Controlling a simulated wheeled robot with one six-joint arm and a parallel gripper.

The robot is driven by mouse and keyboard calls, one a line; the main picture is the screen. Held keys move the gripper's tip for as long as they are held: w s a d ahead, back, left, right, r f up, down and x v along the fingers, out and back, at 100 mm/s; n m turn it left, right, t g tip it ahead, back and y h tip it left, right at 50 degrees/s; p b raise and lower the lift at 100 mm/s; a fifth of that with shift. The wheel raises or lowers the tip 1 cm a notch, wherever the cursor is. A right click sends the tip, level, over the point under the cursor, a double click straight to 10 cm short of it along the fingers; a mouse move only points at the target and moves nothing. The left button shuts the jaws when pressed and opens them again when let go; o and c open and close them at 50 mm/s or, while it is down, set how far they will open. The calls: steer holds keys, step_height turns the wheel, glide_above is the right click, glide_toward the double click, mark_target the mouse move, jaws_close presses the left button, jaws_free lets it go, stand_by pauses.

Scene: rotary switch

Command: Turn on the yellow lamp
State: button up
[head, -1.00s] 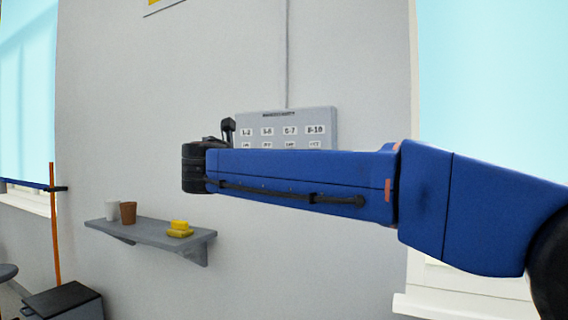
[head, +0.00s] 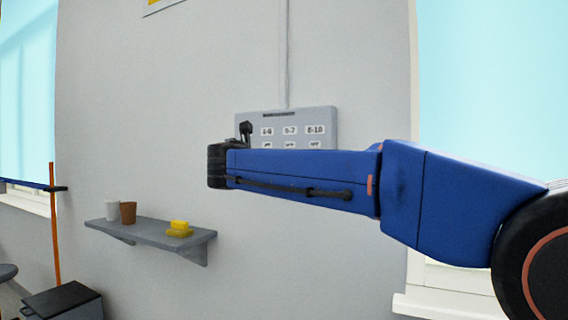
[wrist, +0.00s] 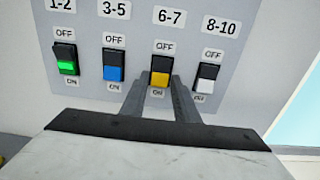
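A grey switch panel (head: 327,118) hangs on the wall, its lower part hidden by my arm in the head view. In the wrist view it carries a yellow switch (wrist: 160,79) under the label 6-7, with a black upper half, OFF above and ON below. My gripper (wrist: 158,82) is open, its two grey fingers apart and pointing at the panel. The fingertips appear just below and to either side of the yellow switch; I cannot tell whether they touch it. In the head view a dark part near my gripper covers the panel's left end. No lamp shows.
A green switch (wrist: 68,65) and a blue switch (wrist: 114,72) are left of the yellow one, a white switch (wrist: 207,80) close on its right. A wall shelf (head: 150,234) with cups and a yellow block is lower left. A window (head: 490,110) is at right.

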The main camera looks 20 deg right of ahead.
jaws_close()
steer(key=shift+f+t+h, duration=0.2)
steer(key=shift+t+h, duration=0.2)
steer(key=shift+o, duration=2.4)
jaws_free()
steer(key=v, duration=1.7)
steer(key=shift+s+a, duration=0.1)
